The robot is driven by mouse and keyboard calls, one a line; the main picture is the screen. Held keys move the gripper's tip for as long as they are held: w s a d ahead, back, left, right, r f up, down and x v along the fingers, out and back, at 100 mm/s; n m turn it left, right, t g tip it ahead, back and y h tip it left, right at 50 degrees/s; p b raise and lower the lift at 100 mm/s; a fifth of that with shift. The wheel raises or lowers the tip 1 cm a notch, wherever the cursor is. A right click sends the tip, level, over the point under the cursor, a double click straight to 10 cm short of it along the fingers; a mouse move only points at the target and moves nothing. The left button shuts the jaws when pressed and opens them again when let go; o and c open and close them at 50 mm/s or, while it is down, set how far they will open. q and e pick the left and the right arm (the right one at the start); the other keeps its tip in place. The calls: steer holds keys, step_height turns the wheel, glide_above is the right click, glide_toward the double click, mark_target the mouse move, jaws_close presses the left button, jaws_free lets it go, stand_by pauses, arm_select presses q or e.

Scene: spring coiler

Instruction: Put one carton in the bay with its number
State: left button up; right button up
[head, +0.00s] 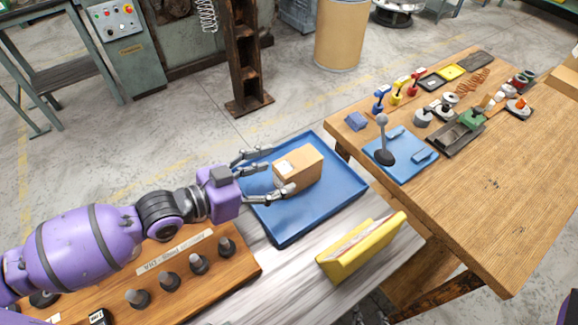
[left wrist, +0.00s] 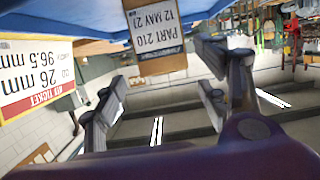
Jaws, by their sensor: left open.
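A brown cardboard carton (head: 304,165) with a small white label stands in a blue tray (head: 338,205). In the left wrist view the carton (left wrist: 158,62) shows a label that reads upside down "PART 210, 12 MAY 21". My left gripper (head: 279,170) is open at the carton's left end, with one finger on the far side and one on the near side. In the left wrist view the open fingers (left wrist: 165,85) point toward the carton; I cannot tell whether they touch it. I cannot make out a numbered bay. My right gripper is out of view.
A yellow holder (head: 345,262) stands right of the tray. A wooden board (head: 217,272) with several dark pegs lies in front. A job ticket (left wrist: 38,78) shows at left in the wrist view. A wooden table (head: 480,190) with tools and a blue mat (head: 400,165) is at right.

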mark_target(298, 165)
arm_select(q)
steer(key=shift+d+f, duration=0.1)
steer(key=shift+f, duration=0.25)
steer(key=shift+d+f, duration=0.1)
steer(key=shift+d, duration=0.2)
steer(key=x, duration=0.4)
steer(key=w+p+x, duration=0.1)
steer(key=x, duration=0.1)
steer(key=shift+w+a+f, duration=0.1)
steer(key=shift+w+d+f, duration=0.15)
steer(key=shift+d+f, duration=0.05)
steer(key=shift+d, duration=0.05)
steer(key=shift+c, duration=0.3)
jaws_close()
steer(key=shift+r, duration=0.15)
